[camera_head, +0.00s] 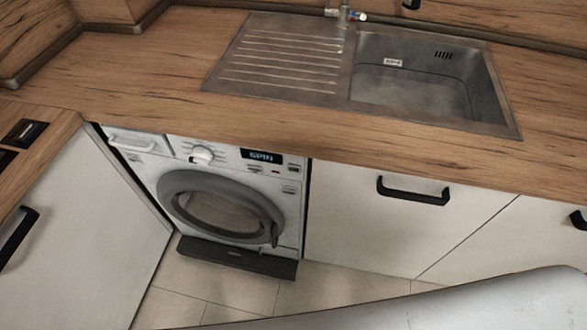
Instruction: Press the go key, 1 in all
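A white washing machine (160,172) stands under the wooden counter, left of the middle. Its control panel has a round dial (202,155), a dark display (263,156) with pale characters, and several small marks or keys (290,188) on the right. They are too small to read, so I cannot tell which is the go key. The round door (225,205) looks shut. Neither of my grippers is in view. A pale grey surface at the bottom right appears to be part of my own arm.
A steel sink (420,95) with a ridged drainer (280,60) is set in the counter (150,70) above. White cupboard fronts with black handles (413,190) flank the machine. The counter edge overhangs its panel. Tiled floor (205,285) is clear in front.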

